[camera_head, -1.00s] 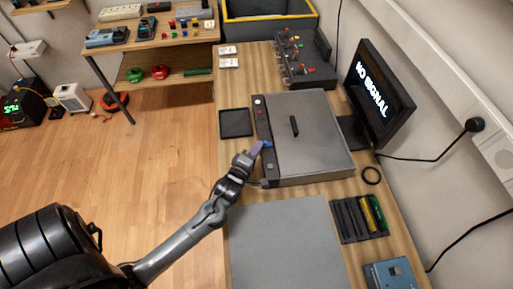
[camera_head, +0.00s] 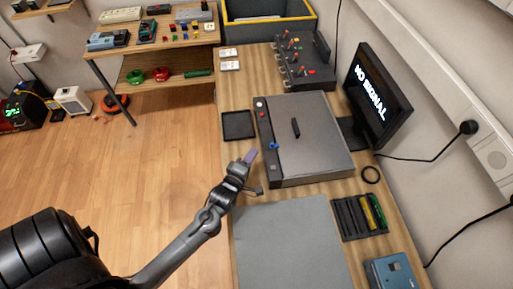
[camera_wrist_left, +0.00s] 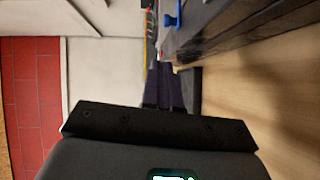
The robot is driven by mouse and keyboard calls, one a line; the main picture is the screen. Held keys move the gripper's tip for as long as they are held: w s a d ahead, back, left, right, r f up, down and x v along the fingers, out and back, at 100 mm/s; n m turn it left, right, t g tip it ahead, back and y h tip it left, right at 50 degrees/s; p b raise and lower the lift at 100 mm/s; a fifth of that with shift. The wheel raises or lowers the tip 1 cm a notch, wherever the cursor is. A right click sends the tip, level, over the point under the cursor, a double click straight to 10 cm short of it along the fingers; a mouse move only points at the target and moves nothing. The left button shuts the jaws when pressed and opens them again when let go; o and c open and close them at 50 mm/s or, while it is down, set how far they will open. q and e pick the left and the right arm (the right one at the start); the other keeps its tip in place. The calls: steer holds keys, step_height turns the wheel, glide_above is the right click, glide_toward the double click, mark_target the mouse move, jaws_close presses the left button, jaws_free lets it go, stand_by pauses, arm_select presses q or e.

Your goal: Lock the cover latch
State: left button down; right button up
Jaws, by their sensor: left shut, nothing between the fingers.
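A grey equipment box with a flat cover (camera_head: 318,150) and a dark bar handle (camera_head: 295,128) sits on the bench, its cover down. A small blue latch (camera_head: 274,146) is on the dark strip along the box's left side. The blue latch also shows at the top of the left wrist view (camera_wrist_left: 172,20). My left gripper (camera_head: 250,156) is left of the latch and apart from it, with its purplish fingers closed and empty. The fingers (camera_wrist_left: 163,88) also show in the left wrist view, short of the latch. My right gripper is out of view.
A black tray (camera_head: 238,125) lies left of the box. A monitor (camera_head: 378,95) stands to its right, and a knobbed control unit (camera_head: 303,62) behind it. A grey mat (camera_head: 290,245) covers the near bench. A slotted rack (camera_head: 358,217) lies at the near right.

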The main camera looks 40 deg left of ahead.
arm_select(q)
steer(key=v, duration=0.8)
steer(key=shift+d, duration=0.3)
steer(key=shift+w, duration=0.1)
steer(key=d+r+m+g+h, duration=0.45)
steer(key=d+m, duration=0.25)
steer(key=m, duration=0.3)
steer(key=s+d+f+m+g, duration=0.1)
steer(key=s+f+m+g, duration=0.1)
steer(key=s+m+g, duration=0.3)
steer(key=s+d+f+m+g, duration=0.1)
steer(key=s+f+m+g, duration=0.15)
steer(key=s+m, duration=0.45)
step_height(320, 180, up, 29)
steer(key=p, duration=2.8)
steer(key=shift+r+g+p, duration=0.2)
steer(key=shift+g+p, duration=0.1)
steer(key=shift+p, duration=0.05)
